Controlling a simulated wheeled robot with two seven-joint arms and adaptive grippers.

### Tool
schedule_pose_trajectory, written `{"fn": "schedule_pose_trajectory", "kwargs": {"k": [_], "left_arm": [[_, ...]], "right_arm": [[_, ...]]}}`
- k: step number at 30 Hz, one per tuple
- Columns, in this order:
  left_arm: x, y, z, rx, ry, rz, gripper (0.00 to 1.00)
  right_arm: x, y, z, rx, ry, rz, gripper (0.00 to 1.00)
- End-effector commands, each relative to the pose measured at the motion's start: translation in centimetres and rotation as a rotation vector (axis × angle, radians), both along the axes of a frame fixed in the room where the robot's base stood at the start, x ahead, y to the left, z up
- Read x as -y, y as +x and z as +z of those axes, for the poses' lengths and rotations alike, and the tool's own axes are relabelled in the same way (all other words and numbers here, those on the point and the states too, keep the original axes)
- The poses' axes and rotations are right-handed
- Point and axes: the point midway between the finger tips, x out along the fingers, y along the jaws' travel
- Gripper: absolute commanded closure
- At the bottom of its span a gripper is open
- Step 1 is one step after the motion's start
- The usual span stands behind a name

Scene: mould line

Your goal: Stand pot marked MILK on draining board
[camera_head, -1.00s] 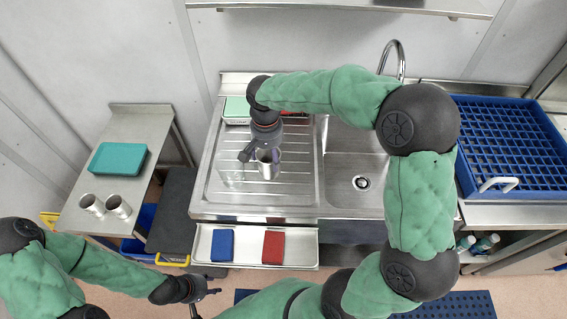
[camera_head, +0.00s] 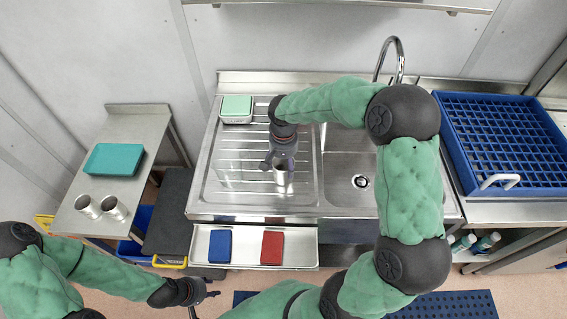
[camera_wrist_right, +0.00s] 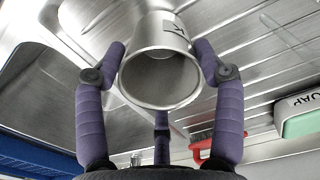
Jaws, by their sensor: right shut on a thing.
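My right gripper (camera_head: 282,166) is shut on a metal pot (camera_head: 283,179) over the right part of the ribbed draining board (camera_head: 245,192). In the right wrist view the pot (camera_wrist_right: 160,78) sits between the purple fingers, its open mouth towards the camera. A label (camera_wrist_right: 176,30) on its side shows part of a letter, perhaps K; the rest is hidden. I cannot tell whether the pot's base touches the board. My left gripper (camera_head: 203,302) is low at the picture's bottom, empty, its fingers apart.
Two metal pots (camera_head: 114,208) and a teal tray (camera_head: 114,160) are on the left side table. A green-lidded box (camera_head: 237,108) stands at the board's back left. A faint clear object (camera_head: 229,172) is left of the held pot. The sink (camera_head: 350,185) lies right.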

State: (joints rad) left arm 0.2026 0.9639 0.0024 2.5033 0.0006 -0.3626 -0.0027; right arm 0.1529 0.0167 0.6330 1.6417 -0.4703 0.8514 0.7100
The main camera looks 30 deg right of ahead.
Motion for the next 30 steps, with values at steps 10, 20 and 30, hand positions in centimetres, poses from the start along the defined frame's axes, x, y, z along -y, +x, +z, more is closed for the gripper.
{"fn": "schedule_pose_trajectory", "kwargs": {"k": [10,20,30], "left_arm": [[0.0,0.0,-0.2,0.0,0.0,0.0,0.6],[0.0,0.0,-0.2,0.0,0.0,0.0,0.6],[0.0,0.0,0.7,0.0,0.0,0.0,0.6]], "right_arm": [[0.0,0.0,-0.3,0.0,0.0,0.0,0.08],[0.0,0.0,-0.2,0.0,0.0,-0.001,0.07],[0.0,0.1,3.4,0.004,0.0,-0.002,0.07]]}}
